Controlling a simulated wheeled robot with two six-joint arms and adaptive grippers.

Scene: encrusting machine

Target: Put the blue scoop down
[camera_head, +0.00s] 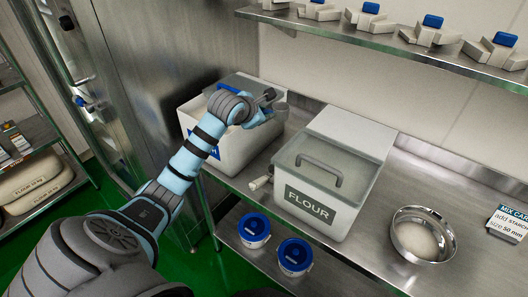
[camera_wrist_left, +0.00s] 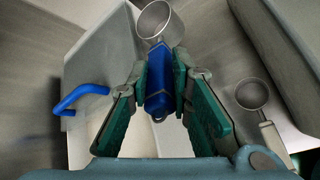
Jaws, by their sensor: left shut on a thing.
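The blue scoop shows in the left wrist view with a blue handle (camera_wrist_left: 158,80) and a round metal cup (camera_wrist_left: 154,20) beyond the fingertips. My left gripper (camera_wrist_left: 166,80) is shut on the blue handle, with one green-padded finger on each side. In the head view my left gripper (camera_head: 266,104) is over the right side of the white bin with a blue label (camera_head: 229,150), near the gap beside the flour bin. It mostly hides the scoop there. I cannot tell whether the scoop touches anything below. My right gripper is not in view.
The flour bin (camera_head: 318,200) stands right of the gripper. A pale-handled scoop (camera_wrist_left: 253,97) lies between the bins. A shelf (camera_head: 390,45) with several blue-topped parts runs above. Blue-lidded tubs (camera_head: 254,230) stand below.

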